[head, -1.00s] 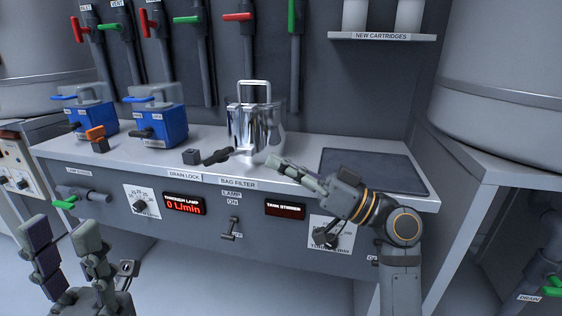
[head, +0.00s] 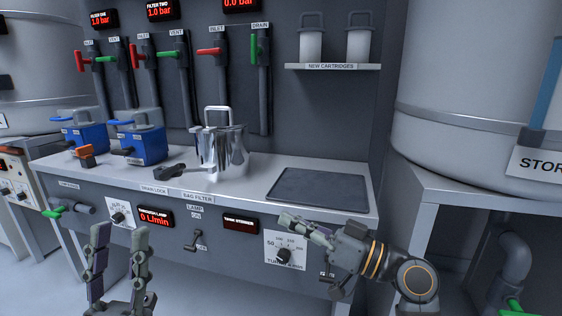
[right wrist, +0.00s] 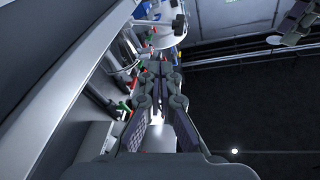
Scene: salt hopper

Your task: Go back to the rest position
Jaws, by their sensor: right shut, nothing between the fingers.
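My left gripper (head: 119,236) stands upright at the bottom left of the head view, its two fingers apart with nothing between them. My right gripper (head: 283,220) reaches in from the lower right, its fingers closed together and empty. It is in front of the panel, near the upper part of the white dial plate (head: 285,249), and holds nothing. In the right wrist view the closed fingers (right wrist: 160,72) point along the panel, which lies to their left.
The steel bag filter pot (head: 222,150) stands on the bench, with the black drain lock handle (head: 168,170) beside it. A dark tray (head: 315,188) lies to the right. The bench's front edge, switches and green valve handle (head: 55,212) are close to my arms. A tank on a stand is at right.

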